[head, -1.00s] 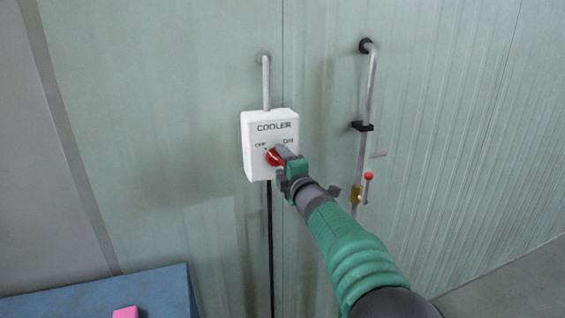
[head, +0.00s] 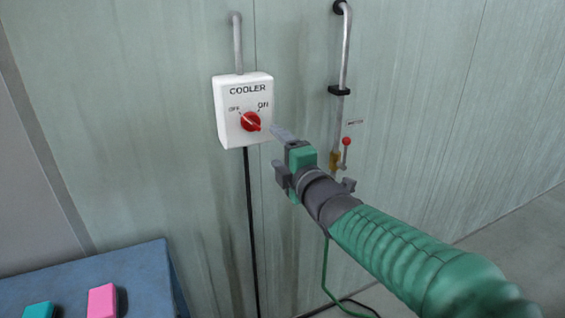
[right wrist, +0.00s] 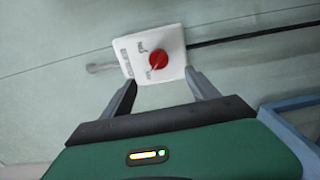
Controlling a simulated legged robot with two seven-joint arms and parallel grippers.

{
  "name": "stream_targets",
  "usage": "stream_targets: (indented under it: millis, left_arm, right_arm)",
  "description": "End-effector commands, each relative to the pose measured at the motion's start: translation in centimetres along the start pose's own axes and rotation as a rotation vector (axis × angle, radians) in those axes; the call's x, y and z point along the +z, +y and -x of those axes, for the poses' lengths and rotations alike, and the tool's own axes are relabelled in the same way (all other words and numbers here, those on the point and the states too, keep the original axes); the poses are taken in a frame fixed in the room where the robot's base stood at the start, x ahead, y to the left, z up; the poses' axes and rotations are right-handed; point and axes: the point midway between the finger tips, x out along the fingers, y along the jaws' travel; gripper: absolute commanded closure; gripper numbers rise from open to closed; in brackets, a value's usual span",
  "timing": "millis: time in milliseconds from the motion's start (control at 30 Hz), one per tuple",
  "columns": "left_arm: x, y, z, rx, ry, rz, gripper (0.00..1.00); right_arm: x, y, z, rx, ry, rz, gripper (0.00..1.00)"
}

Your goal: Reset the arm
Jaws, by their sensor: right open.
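My right gripper (head: 279,150) is open and empty, in front of the wall and just right of the cooler box in the head view. The white cooler box (head: 232,131) is on the wall and carries a red knob (head: 250,121) between the OFF and ON labels. In the right wrist view the open fingers (right wrist: 162,98) point towards the box (right wrist: 176,48), and the red knob (right wrist: 158,62) shows beyond them, apart from both. My left gripper is not in view.
A valve with a red-tipped lever (head: 346,142) is on a pipe (head: 345,60) right of the box. A blue table (head: 140,268) with a pink block (head: 102,300) and a teal block (head: 38,310) is at lower left. A black cable (head: 250,230) hangs below the box.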

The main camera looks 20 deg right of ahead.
Motion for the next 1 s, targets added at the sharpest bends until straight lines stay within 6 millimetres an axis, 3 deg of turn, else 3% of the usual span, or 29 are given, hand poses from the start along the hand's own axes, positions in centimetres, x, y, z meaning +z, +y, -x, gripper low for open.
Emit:
stream_targets:
  millis: [200, 667, 767, 867, 967, 1000]
  left_arm:
    - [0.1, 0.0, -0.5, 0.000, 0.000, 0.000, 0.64]
    - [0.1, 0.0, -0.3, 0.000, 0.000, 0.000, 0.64]
    - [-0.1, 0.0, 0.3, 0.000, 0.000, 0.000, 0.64]
    - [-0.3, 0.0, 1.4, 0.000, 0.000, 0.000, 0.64]
    - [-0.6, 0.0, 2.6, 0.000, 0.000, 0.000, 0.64]
    - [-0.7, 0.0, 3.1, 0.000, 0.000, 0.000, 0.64]
  right_arm:
    - [0.0, -0.1, 2.1, -0.001, -0.001, 0.001, 0.31]
    - [0.0, -0.4, 2.2, -0.013, -0.003, -0.011, 0.31]
    - [-0.1, -3.4, 2.4, -0.108, -0.022, -0.123, 0.31]
    - [-0.6, -10.1, 3.8, -0.308, -0.096, -0.373, 0.31]
    - [-1.4, -18.4, 7.6, -0.552, -0.257, -0.679, 0.31]
    - [-1.7, -21.5, 9.8, -0.642, -0.342, -0.795, 0.31]
